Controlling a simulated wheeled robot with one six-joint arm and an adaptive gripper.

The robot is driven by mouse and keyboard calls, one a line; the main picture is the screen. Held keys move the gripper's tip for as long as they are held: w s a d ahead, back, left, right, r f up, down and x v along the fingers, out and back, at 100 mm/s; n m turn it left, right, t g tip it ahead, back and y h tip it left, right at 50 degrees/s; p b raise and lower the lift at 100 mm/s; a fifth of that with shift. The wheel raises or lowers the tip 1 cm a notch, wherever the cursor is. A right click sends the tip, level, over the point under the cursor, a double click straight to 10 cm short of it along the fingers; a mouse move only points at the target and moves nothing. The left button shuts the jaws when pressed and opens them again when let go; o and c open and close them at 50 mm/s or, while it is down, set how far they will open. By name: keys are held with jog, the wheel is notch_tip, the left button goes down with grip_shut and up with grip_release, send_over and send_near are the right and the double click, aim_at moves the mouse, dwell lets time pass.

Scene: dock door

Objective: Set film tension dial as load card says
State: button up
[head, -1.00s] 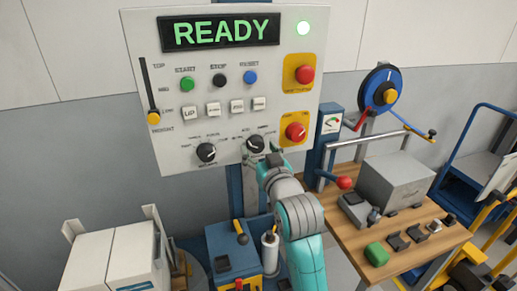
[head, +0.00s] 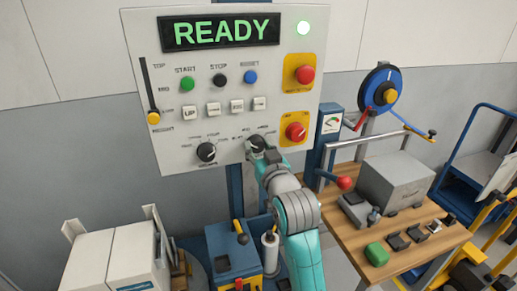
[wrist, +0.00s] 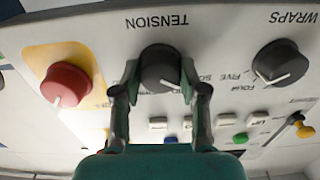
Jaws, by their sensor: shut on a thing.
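The black film tension dial (wrist: 160,66) sits under the word TENSION, which is upside down in the wrist view. My gripper (wrist: 160,80) is shut on it, one finger on each side. A white pointer line shows on the dial's lower part in the wrist view, slanting to the lower right. The labels around it are mostly hidden by the fingers. In the head view the dial (head: 256,142) is at the panel's lower edge, partly covered by my gripper (head: 261,153). I cannot pick out a readable load card.
The panel (head: 220,65) reads READY beside a lit green lamp. The wraps dial (head: 206,152) is left of the tension dial and a red knob (head: 295,131) on yellow is right. Buttons sit above. A wooden bench (head: 395,255) with a grey box stands at right.

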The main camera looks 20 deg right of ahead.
jog(key=m, duration=0.3)
jog(key=shift+m, duration=2.2)
jog(key=o, duration=1.1)
jog(key=shift+o, duration=0.2)
jog(key=s, duration=1.2)
